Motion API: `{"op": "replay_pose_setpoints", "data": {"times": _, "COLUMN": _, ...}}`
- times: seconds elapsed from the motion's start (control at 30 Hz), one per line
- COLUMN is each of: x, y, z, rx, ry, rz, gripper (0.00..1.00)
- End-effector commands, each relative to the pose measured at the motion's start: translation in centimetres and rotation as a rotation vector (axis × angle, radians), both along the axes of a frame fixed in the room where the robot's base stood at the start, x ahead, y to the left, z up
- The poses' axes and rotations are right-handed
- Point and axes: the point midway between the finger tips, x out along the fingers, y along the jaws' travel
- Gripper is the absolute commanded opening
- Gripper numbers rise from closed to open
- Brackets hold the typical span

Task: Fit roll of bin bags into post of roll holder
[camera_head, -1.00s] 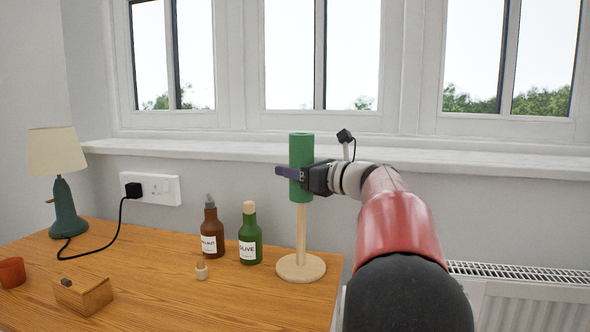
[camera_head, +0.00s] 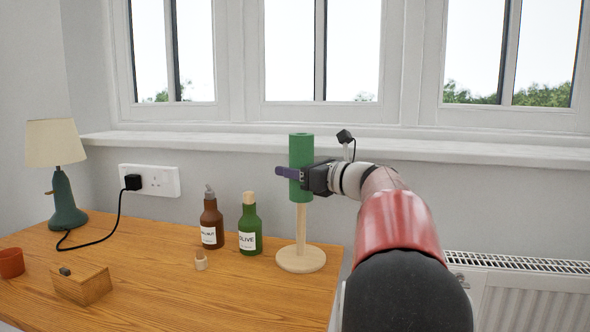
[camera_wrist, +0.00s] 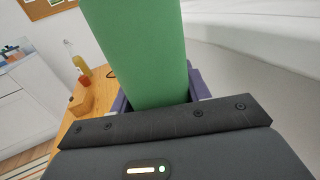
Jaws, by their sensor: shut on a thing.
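The roll of bin bags (camera_head: 301,150) is a green cylinder, held upright in the head view. My gripper (camera_head: 290,173) is shut on its lower part from the right. The roll holder (camera_head: 301,261) has a round pale wooden base and an upright post (camera_head: 301,228). The roll is in line with the post and hides its upper part. Whether the post is inside the roll or behind it cannot be told for certain. In the wrist view the green roll (camera_wrist: 140,50) fills the space between the purple fingers, and the post is hidden.
A lamp (camera_head: 65,200), a wooden box (camera_head: 82,284) and an orange pot (camera_head: 11,262) are farther left. The window sill (camera_head: 440,152) runs behind.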

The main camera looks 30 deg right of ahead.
Motion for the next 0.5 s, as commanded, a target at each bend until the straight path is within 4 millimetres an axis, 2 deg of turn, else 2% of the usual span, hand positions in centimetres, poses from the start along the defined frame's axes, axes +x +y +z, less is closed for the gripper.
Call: {"op": "replay_pose_setpoints", "data": {"times": 0.5, "x": 0.0, "y": 0.0, "z": -1.4, "rx": 0.0, "ry": 0.0, "rz": 0.0, "gripper": 0.2}}
